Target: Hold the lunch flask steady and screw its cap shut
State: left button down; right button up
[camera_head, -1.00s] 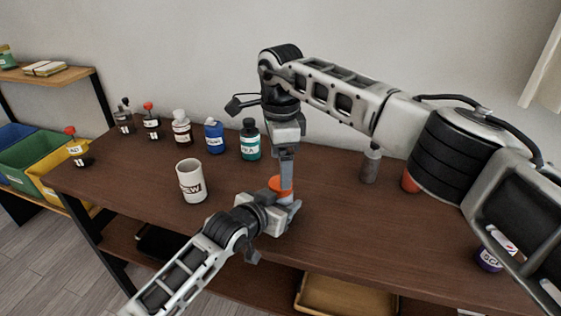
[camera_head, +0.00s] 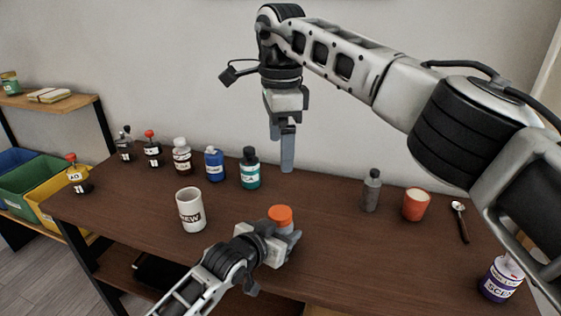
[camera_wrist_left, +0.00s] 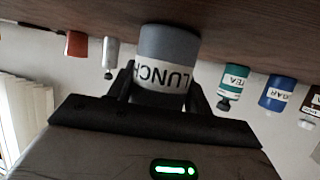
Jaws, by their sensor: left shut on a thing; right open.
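The lunch flask (camera_wrist_left: 168,42) is a grey cylinder with a white "LUNCH" band, shown upside down in the left wrist view. My left gripper (camera_head: 284,241) is shut on it, with fingers either side of the flask in the wrist view (camera_wrist_left: 163,88). In the head view the gripper hides most of its body. The orange cap (camera_head: 280,215) sits on top of the flask; how tightly it is seated cannot be told. My right gripper (camera_head: 281,155) is open and empty, pointing down above and behind the cap, apart from it.
A white mug (camera_head: 191,211) stands left of the flask. A teal tea bottle (camera_head: 250,170), a blue bottle (camera_head: 214,165) and other bottles line the back.

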jog(key=shift+r, duration=0.45)
pick_arm(q)
jog(key=c, duration=0.5)
grip_release()
jog(key=p+v, duration=0.1)
jog(key=v, duration=1.5)
jog(key=shift+f, duration=0.2)
pick_arm(e)
jog(key=shift+r, duration=0.45)
